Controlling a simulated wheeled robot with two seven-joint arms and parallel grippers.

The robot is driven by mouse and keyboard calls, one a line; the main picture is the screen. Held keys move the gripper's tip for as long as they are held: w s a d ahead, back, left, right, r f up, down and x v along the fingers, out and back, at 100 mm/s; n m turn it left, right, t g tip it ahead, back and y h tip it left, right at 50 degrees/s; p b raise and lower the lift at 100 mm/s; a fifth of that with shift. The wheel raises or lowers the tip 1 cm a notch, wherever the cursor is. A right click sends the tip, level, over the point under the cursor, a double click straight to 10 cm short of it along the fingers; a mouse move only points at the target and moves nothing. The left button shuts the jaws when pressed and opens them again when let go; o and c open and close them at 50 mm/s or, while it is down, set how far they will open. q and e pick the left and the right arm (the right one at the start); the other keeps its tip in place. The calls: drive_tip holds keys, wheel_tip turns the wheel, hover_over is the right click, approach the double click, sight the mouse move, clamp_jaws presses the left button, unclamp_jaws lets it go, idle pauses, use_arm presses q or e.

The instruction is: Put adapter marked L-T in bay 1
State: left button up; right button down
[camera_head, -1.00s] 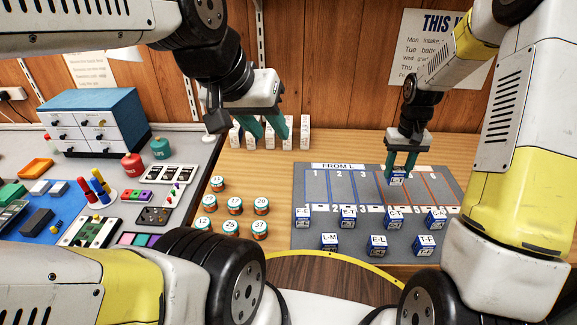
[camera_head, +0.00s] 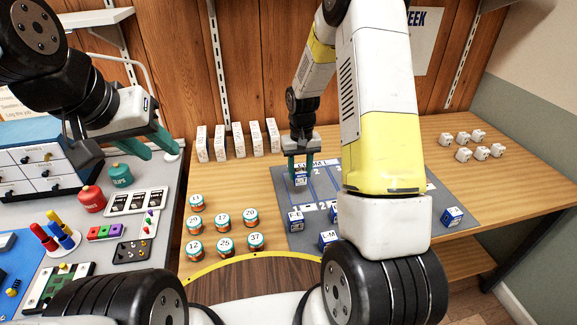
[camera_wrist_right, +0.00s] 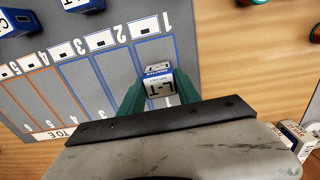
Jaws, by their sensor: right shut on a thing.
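The adapter marked L-T (camera_wrist_right: 159,86) is a small blue and white box in the right wrist view, between the green fingers of my right gripper (camera_wrist_right: 160,92). In the head view my right gripper (camera_head: 301,172) is shut on this adapter (camera_head: 300,179) over the left end of the grey mat (camera_head: 300,238). In the right wrist view it is over the blue outlined strip of bay 1 (camera_wrist_right: 150,50). I cannot tell whether it touches the mat. My left gripper (camera_head: 160,148) is open and empty, in the air at the left above the bench.
Other blue adapters lie on the mat, including F-E (camera_head: 296,219) and L-M (camera_head: 328,240); my right arm hides some. Several numbered jars (camera_head: 224,220) stand left of the mat. White boxes (camera_head: 238,140) stand behind. Small white blocks (camera_head: 470,146) sit on clear wood at right.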

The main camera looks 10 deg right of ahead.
drive_tip(key=shift+f, duration=2.1)
drive_tip(key=c, duration=0.9)
unclamp_jaws()
drive_tip(key=shift+f, duration=0.15)
drive_tip(key=shift+o, duration=0.2)
wheel_tip(320, 180, up, 12)
drive_tip(key=shift+f, duration=0.1)
wheel_tip(320, 180, up, 10)
drive_tip(key=t, duration=0.2)
hover_over(300, 181)
drive_tip(key=s, duration=0.2)
drive_tip(key=s+a+r+t+y, duration=0.1)
drive_tip(key=s+r+t, duration=0.1)
drive_tip(key=s+r, duration=0.4)
drive_tip(key=s+r+t+y, duration=0.1)
drive_tip(key=s+r, duration=0.5)
drive_tip(key=s, duration=0.8)
drive_tip(key=shift+s+a+t, duration=0.25)
drive_tip(key=shift+a+t, duration=0.15)
drive_tip(key=shift+t, duration=0.2)
